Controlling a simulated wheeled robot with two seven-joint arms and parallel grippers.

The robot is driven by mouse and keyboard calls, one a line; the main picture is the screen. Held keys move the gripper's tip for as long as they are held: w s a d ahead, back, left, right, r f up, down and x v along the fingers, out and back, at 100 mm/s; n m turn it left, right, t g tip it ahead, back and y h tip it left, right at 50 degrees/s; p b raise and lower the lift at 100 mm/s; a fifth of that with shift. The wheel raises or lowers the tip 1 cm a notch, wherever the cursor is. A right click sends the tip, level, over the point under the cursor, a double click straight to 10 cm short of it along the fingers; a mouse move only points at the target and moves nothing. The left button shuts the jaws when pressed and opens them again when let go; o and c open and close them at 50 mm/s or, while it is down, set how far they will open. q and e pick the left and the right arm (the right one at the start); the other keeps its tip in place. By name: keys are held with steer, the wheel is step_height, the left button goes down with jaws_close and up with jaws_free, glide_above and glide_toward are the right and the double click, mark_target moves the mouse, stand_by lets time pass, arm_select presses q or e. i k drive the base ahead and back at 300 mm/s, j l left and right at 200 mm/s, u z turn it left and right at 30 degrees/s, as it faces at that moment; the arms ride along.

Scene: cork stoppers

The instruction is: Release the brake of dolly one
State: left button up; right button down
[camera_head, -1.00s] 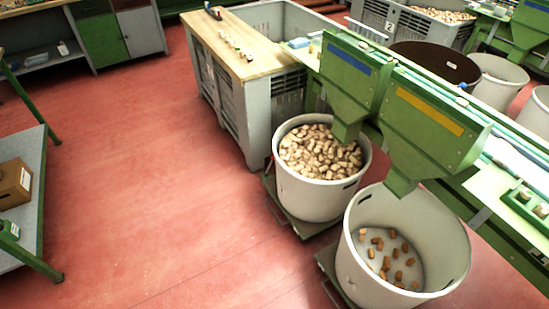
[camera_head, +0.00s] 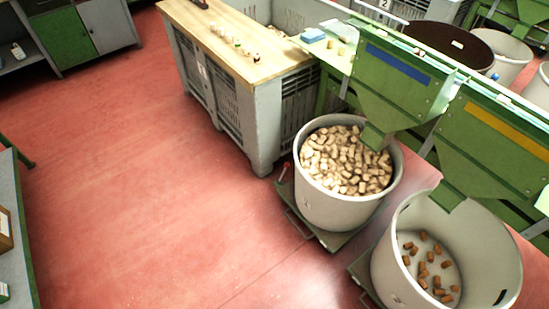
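A dolly (camera_head: 302,226), a low dark platform, stands under a grey round bin (camera_head: 338,207) filled with pale cork stoppers (camera_head: 345,160). A small red-tipped lever (camera_head: 285,170) shows at the dolly's left back corner, beside the bin; I cannot tell its brake position. A second dolly (camera_head: 362,272) is partly in view under another bin (camera_head: 395,265) holding several brown corks. I can read no number on either dolly. Neither of my grippers is in view.
Green hoppers with a blue label (camera_head: 398,65) and an orange label (camera_head: 507,130) overhang the bins. A grey crate (camera_head: 262,125) with a wooden top (camera_head: 240,45) stands behind. Red floor (camera_head: 150,190) is clear to the left. A grey bench (camera_head: 14,240) stands at the left edge.

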mark_target(287, 164)
steer(key=i+j, duration=0.2)
steer(key=j, duration=0.15)
steer(key=i+j+z, duration=0.1)
steer(key=i+j, duration=0.35)
steer(key=j, duration=0.2)
steer(key=i+j+z, duration=0.1)
steer(key=i+j, duration=0.35)
steer(key=j, duration=0.25)
